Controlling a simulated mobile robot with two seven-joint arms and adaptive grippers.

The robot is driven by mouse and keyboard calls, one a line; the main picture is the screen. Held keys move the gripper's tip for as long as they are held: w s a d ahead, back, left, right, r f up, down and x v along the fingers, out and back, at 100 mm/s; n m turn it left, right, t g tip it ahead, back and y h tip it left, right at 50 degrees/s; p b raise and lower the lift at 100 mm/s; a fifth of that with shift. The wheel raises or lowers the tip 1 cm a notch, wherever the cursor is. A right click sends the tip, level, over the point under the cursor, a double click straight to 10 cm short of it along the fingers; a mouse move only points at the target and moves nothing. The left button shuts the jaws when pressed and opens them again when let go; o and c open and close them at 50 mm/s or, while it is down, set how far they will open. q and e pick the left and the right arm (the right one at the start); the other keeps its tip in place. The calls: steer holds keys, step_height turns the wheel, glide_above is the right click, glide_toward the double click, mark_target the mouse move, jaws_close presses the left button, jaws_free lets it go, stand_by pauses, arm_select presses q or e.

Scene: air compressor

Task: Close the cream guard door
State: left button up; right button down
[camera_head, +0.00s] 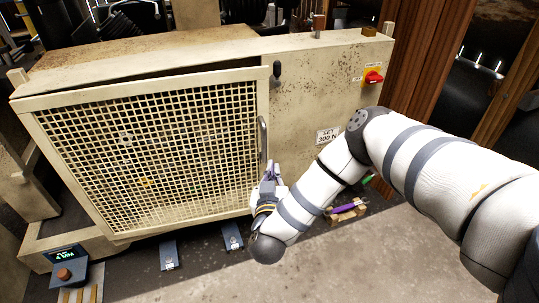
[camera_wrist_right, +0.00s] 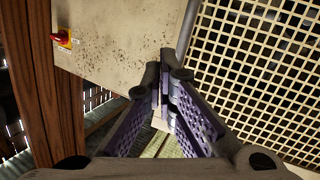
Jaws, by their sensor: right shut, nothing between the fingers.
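The cream guard door (camera_head: 190,226) is a framed mesh panel on the front of the cream compressor housing. It stands upright, and a dark gap shows along its top edge. Its mesh also fills the right of the wrist view (camera_wrist_right: 262,75). A grey vertical handle (camera_head: 263,140) is on the door's right edge; it also shows in the wrist view (camera_wrist_right: 187,30). My right gripper (camera_head: 269,172) is shut and empty near the handle's lower end. In the wrist view its fingertips (camera_wrist_right: 163,75) meet beside the handle; I cannot tell whether they touch it. My left gripper is out of view.
A red rotary switch (camera_head: 373,77) is on the housing's right panel, above a "SET 200 N" label (camera_head: 327,136). A black knob (camera_head: 277,70) sits above the handle. A small display box (camera_head: 66,266) stands front left. A wooden post (camera_head: 412,60) rises at right.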

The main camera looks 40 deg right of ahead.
steer(key=s+a+m+t+y, duration=0.1)
steer(key=s+a+t, duration=0.1)
steer(key=s+a, duration=0.15)
steer(key=b, duration=0.6)
glide_toward(262, 143)
steer(key=x, duration=0.5)
steer(key=shift+w+d+b, duration=0.25)
steer(key=shift+w+b, duration=0.05)
steer(key=shift+w+d+r, duration=0.1)
steer(key=shift+w+d, duration=0.2)
steer(key=shift+w, duration=0.15)
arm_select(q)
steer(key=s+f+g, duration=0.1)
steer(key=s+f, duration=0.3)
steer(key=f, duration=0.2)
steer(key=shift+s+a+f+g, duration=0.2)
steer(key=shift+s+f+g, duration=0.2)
